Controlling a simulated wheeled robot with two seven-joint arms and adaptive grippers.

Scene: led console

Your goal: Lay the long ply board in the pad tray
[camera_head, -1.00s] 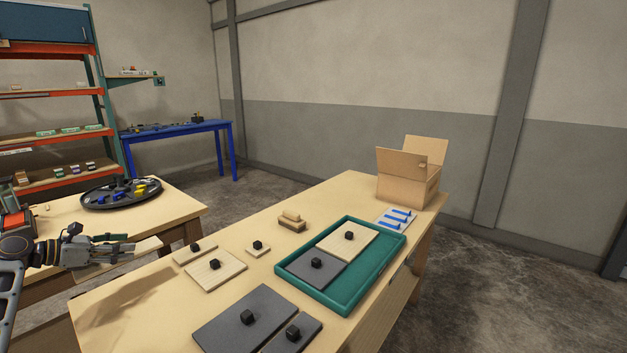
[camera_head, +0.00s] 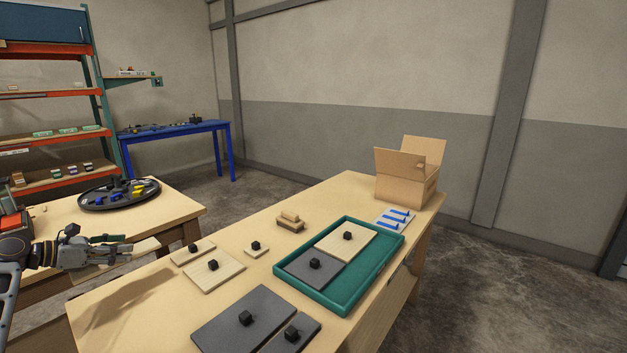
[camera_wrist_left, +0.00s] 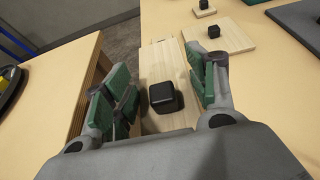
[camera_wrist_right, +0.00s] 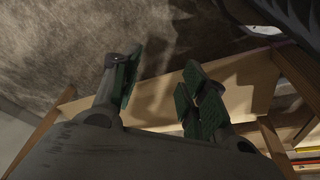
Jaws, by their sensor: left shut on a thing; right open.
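My left gripper (camera_head: 128,245) is shut on a long ply board (camera_head: 146,246), over the gap beside the near table. In the left wrist view the board (camera_wrist_left: 160,62) has a black knob (camera_wrist_left: 165,97) between the fingers, which hide part of the board. The green pad tray (camera_head: 345,297) lies on the table to the right. My right gripper (camera_wrist_right: 160,78) is open and empty in the right wrist view, above the floor.
A round dark tray (camera_head: 118,195) stands on the left table.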

